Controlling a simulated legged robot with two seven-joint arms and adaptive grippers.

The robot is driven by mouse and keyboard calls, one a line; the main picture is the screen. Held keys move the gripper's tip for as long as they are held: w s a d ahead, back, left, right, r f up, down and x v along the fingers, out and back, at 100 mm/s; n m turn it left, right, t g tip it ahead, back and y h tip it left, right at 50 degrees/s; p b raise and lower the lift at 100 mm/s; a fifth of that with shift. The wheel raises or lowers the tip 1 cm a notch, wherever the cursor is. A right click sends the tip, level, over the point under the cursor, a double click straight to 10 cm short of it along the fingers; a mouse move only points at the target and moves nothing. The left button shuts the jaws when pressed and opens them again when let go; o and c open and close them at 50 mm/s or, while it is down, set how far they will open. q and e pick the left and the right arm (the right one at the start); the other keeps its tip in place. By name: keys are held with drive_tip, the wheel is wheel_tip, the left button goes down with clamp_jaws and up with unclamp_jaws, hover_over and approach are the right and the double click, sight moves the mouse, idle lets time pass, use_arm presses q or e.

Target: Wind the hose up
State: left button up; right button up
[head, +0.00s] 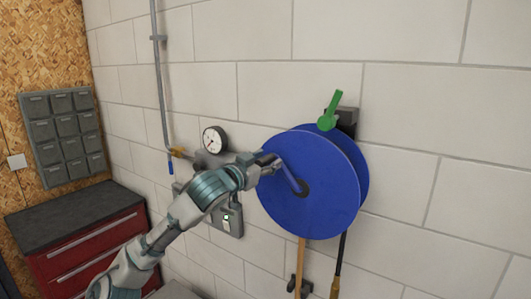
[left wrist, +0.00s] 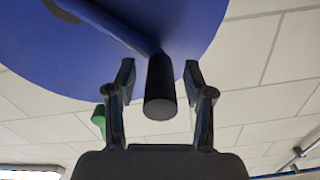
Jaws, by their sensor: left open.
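A blue hose reel (head: 330,205) is mounted on the wall, with a blue crank arm (head: 289,178) on its front face. In the left wrist view the reel's blue disc (left wrist: 195,25) fills the top, and the crank ends in a black cylindrical handle (left wrist: 160,92). My left gripper (head: 270,164) is at the outer end of the crank. Its two fingers (left wrist: 158,74) are open on either side of the handle, with gaps showing on both sides. A green lever (head: 330,111) stands above the reel; I cannot make out any hose on it. My right gripper is not in view.
A round gauge (head: 215,140) and a grey box (head: 228,220) are on the wall behind my left arm. A red cabinet (head: 95,250) stands at the lower left. A wooden shaft (head: 299,265) hangs below the reel. The wall right of the reel is clear.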

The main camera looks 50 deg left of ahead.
use_arm(q)
drive_tip(key=shift+w+a, duration=0.15)
drive_tip(key=shift+w, duration=0.25)
clamp_jaws()
